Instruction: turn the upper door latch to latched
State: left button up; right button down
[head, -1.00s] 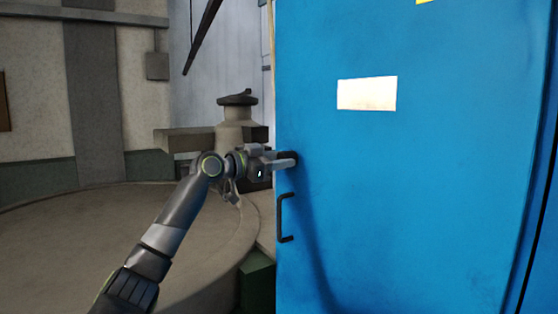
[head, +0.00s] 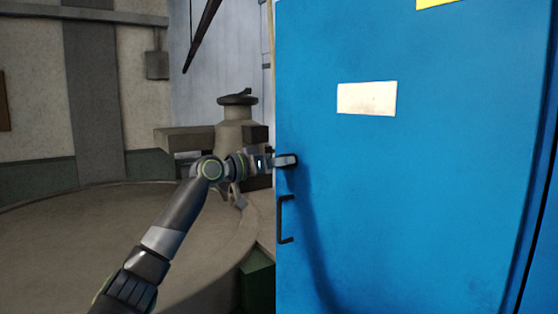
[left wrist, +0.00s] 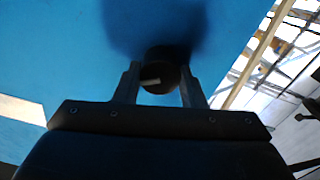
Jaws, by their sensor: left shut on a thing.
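The blue door (head: 420,190) fills the right half of the head view. The upper door latch, a dark round knob (left wrist: 162,72) with a pale pointer mark, sits on the door near its edge in the left wrist view. The mark points to the left in that view. My left gripper (head: 288,160) is at the door's left edge, above the black handle. In the left wrist view its fingers (left wrist: 158,80) stand on both sides of the knob and are shut on it. In the head view the gripper mostly hides the knob. My right gripper is not in view.
A black bar handle (head: 281,219) is on the door just below my left gripper. A pale label (head: 367,98) is higher on the door. A round stone-like platform (head: 90,235) with a pedestal (head: 238,128) stands to the left of the door.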

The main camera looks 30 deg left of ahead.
pick_arm(q)
jog(key=shift+n+p, duration=2.65)
jog(key=shift+n, duration=3.35)
jog(key=o, duration=1)
jog(key=shift+a, duration=0.1)
jog(key=shift+f, duration=0.1)
